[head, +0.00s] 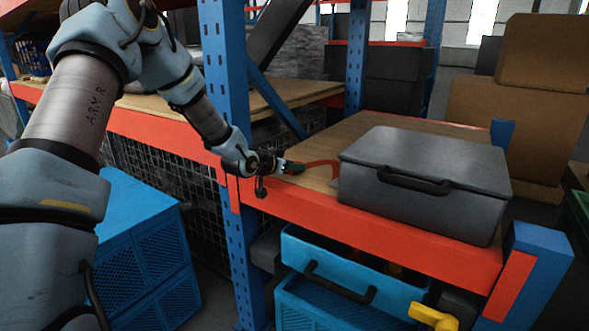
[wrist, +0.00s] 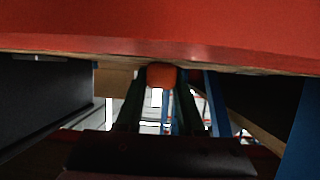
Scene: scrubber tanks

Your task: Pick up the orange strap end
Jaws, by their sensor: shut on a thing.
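The orange strap (head: 322,163) curves over the wooden shelf, from my gripper towards the left side of the grey case (head: 425,180). My gripper (head: 291,167) is at the shelf's front left, just above the board near the blue upright. In the wrist view the orange strap end (wrist: 161,75) sits between the two dark fingertips of my gripper (wrist: 160,86), which are shut on it. The strap's far end is hidden at the case. The case lies flat, with its dark handle facing the front.
A red beam (head: 375,236) edges the wooden shelf (head: 392,129). A blue upright (head: 224,85) stands close left of my gripper. Blue crates (head: 140,250) stand below left, and a blue bin (head: 335,268) with a dark handle sits under the beam. Brown boxes (head: 510,135) stand behind right.

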